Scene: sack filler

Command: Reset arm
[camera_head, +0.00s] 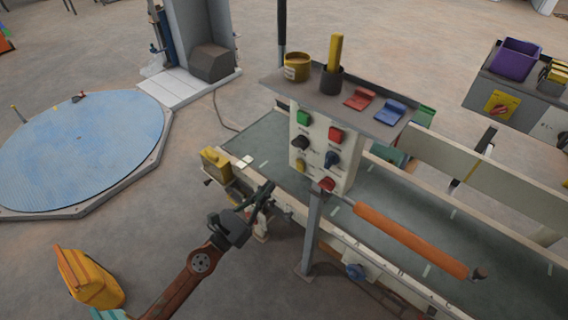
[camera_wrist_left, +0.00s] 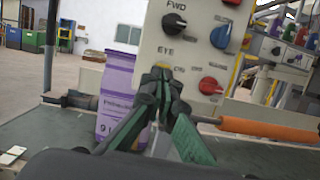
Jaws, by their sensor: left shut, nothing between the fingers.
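My left gripper (camera_head: 262,192) is shut and empty, in front of the control box at the near edge of the conveyor. In the left wrist view my left gripper (camera_wrist_left: 160,76) has its fingertips together, in front of the lower part of the control panel (camera_wrist_left: 195,35). The control panel (camera_head: 318,152) carries green, red, black, blue and yellow knobs and buttons. Whether the fingertips touch the panel cannot be told. My right gripper is not in view.
A shelf (camera_head: 345,105) on top holds a yellow cup (camera_head: 297,67) and clips. A blue round platform (camera_head: 80,145) stands left. A purple sack (camera_wrist_left: 117,85) shows behind the fingers.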

